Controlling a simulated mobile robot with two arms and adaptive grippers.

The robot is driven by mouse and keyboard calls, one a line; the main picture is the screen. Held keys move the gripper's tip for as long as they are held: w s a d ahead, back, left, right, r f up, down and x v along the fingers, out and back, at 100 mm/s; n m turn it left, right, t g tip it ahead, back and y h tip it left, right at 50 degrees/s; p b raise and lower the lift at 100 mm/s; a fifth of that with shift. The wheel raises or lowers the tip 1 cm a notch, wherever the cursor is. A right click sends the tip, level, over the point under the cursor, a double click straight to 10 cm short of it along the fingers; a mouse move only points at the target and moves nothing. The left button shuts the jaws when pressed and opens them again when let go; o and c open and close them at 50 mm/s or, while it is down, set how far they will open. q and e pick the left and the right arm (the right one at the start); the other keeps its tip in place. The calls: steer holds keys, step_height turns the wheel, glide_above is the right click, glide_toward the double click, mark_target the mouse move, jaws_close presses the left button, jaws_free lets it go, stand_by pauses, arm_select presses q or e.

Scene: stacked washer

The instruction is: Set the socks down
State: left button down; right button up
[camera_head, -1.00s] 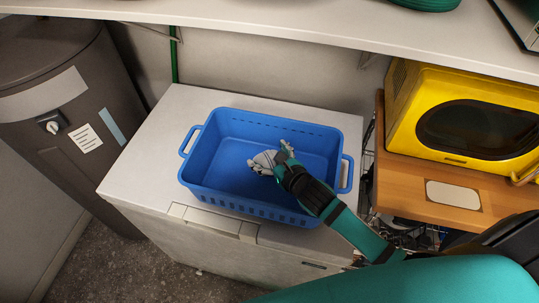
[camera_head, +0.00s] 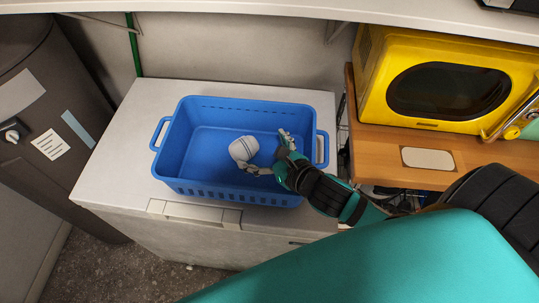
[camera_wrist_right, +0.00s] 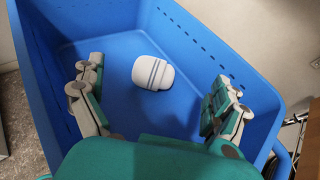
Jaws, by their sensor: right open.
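The socks (camera_head: 243,150) are a small white-grey bundle with darker stripes. They lie inside the blue basket (camera_head: 200,187), on its floor right of the middle. They also show in the right wrist view (camera_wrist_right: 153,73), below and between the spread fingers, apart from both. My right gripper (camera_head: 272,152) is open and empty, at the basket's right part just beside the socks. Its two fingers show wide apart in the right wrist view (camera_wrist_right: 155,100). My left gripper is not in view.
The basket stands on a white chest-like appliance (camera_head: 112,150). A yellow microwave (camera_head: 440,80) sits on a wooden shelf (camera_head: 380,145) at the right. A dark grey cylinder (camera_head: 50,110) stands at the left. A pale shelf (camera_head: 250,8) runs above.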

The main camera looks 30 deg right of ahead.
steer(key=shift+v, duration=1.1)
